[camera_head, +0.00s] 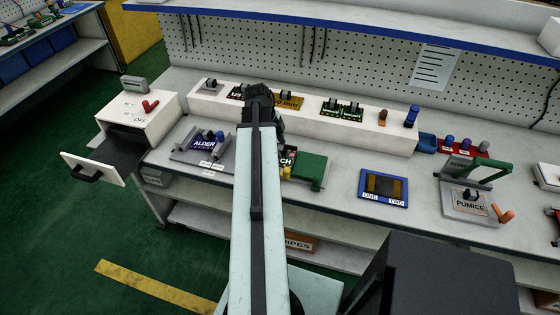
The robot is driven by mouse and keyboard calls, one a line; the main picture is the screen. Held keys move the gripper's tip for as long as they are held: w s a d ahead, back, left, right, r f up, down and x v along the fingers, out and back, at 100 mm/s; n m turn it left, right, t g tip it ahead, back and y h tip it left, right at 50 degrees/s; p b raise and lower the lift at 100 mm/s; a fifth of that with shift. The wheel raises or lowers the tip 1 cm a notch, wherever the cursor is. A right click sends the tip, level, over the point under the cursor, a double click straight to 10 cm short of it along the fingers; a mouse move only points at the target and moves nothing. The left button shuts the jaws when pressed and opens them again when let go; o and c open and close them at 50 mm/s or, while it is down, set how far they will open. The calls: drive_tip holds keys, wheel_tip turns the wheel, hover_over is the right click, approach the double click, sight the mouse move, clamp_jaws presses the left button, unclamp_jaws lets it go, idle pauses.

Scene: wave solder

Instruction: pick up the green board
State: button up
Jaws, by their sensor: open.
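My arm reaches up the middle of the picture, and my gripper (258,95) is at its far end, in front of the long white riser on the bench. Its jaws are seen from behind and look empty; the fingertips are hard to make out. A green board (342,109) with dark parts on it sits on top of the riser, to the right of my gripper and apart from it. It may be two small boards side by side. Another small dark board (236,92), labelled with letters, is just left of my gripper, partly hidden. A yellow board (290,102) is just right of it.
A green block-like fixture (312,168) stands on the bench right of my arm. A blue-framed tray (384,187) marked ONE and TWO lies farther right. The ALDER fixture (203,145) is left of my arm. A white box (137,112) has its drawer open.

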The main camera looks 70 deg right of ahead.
drive_tip(key=shift+f, duration=0.1)
clamp_jaws()
drive_tip(key=shift+p, duration=0.3)
wheel_tip(320, 180, up, 10)
drive_tip(key=p, duration=1)
